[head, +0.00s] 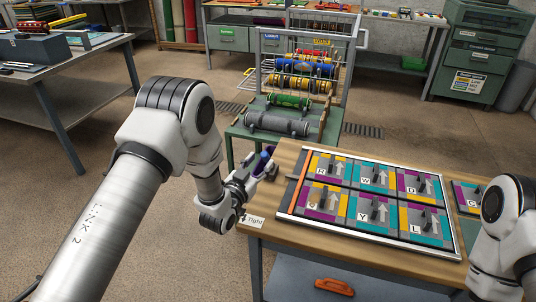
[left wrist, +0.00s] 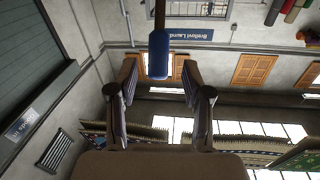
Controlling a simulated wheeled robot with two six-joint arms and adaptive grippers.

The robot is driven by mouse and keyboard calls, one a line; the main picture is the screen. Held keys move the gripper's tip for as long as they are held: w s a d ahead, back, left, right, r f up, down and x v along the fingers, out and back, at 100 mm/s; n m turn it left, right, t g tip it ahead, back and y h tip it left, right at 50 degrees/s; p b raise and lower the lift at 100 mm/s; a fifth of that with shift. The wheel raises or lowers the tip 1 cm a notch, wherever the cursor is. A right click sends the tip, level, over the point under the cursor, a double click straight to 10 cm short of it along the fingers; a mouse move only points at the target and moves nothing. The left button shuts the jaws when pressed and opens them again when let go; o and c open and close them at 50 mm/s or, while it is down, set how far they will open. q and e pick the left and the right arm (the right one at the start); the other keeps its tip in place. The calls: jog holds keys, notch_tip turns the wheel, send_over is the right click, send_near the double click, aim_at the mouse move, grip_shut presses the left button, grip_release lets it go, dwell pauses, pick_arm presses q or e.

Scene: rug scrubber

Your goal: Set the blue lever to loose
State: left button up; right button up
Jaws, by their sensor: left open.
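The blue lever (head: 264,155) shows in the head view as a small blue tip at the left end of the wooden table. In the left wrist view its blue handle (left wrist: 159,54) on a dark stem lies centred ahead of the gap between my fingers. My left gripper (head: 259,168) is open around or just short of the handle; contact cannot be told. Its two fingers also show in the left wrist view (left wrist: 160,78), apart. A white "Tight" label (head: 254,220) is on the table's near left corner. The lever's base is mostly hidden by my gripper. My right gripper is out of view.
A framed board of coloured tiles (head: 375,204) with small grey levers and letters covers much of the table (head: 288,154). A green cart (head: 240,128) with rollers stands just behind. My right arm is at the right edge. An orange handle (head: 334,287) lies on the lower shelf.

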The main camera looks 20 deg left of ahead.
aim_at(266, 156)
pick_arm(q)
jog(key=w, duration=0.3)
jog(key=w+d, duration=0.1)
jog(key=shift+w+f, duration=0.25)
jog(key=shift+f, duration=0.05)
jog(key=shift+s+r, duration=0.1)
jog(key=shift+s+a, duration=0.1)
jog(key=shift+c, duration=0.8)
grip_shut()
